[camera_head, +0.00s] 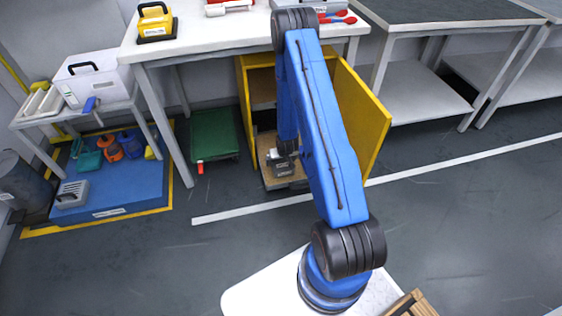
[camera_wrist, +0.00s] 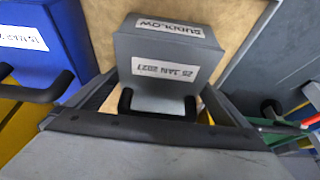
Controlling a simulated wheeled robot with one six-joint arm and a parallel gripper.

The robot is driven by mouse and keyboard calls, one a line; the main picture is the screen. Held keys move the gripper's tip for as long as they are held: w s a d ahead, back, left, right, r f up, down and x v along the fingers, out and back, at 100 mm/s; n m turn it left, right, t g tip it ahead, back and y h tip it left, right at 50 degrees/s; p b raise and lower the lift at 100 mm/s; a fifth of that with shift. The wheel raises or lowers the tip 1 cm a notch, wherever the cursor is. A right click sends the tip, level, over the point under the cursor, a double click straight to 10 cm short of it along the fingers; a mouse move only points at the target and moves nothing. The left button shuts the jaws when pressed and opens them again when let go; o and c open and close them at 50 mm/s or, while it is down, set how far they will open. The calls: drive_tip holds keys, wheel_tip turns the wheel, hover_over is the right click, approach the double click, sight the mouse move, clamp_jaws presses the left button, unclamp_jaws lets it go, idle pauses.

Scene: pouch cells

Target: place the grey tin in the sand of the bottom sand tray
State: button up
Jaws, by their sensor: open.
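The grey tin (camera_wrist: 165,60) has white labels, one reading 25 JAN 2027, and a black handle on its near face. It sits on a tan surface that looks like the sand of the bottom sand tray (camera_wrist: 100,20). In the head view the tin (camera_head: 281,167) is low inside the yellow cabinet, over the tan tray bottom (camera_head: 270,181). My gripper (camera_wrist: 157,98) is open, its fingers on either side of the tin's handle. In the head view my gripper (camera_head: 287,150) is partly hidden against the tin. I cannot tell whether the fingers touch the handle.
The cabinet's yellow door (camera_head: 360,115) stands open to the right of my arm. A blue box (camera_wrist: 40,45) with a black handle is left of the tin in the wrist view. A green tray (camera_head: 214,133) lies left of the cabinet. The floor in front is clear.

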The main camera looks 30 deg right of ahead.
drive_tip(key=v, duration=1.1)
drive_tip(key=shift+s+r, duration=0.15)
drive_tip(key=shift+r, duration=0.55)
drive_tip(key=s+a+r+n, duration=0.1)
drive_tip(key=s+a+r, duration=0.2)
drive_tip(key=r, duration=0.8)
drive_tip(key=s+a+r, duration=0.2)
drive_tip(key=a+r, duration=0.2)
drive_tip(key=r, duration=0.7)
drive_tip(key=s+a+r+n, duration=0.1)
drive_tip(key=s+a+r, duration=0.2)
drive_tip(key=r, duration=0.8)
drive_tip(key=s+a+r, duration=0.2)
drive_tip(key=s+r, duration=0.3)
drive_tip(key=s, duration=0.4)
drive_tip(key=s+a+r+y, duration=0.1)
drive_tip(key=s+a+r, duration=0.1)
drive_tip(key=s+r, duration=0.3)
drive_tip(key=s+a+r+n, duration=0.1)
drive_tip(key=s+a+r, duration=0.2)
drive_tip(key=s, duration=1)
wheel_tip(320, 180, up, 2)
drive_tip(key=shift+r, duration=0.15)
drive_tip(key=shift+s+a, duration=0.1)
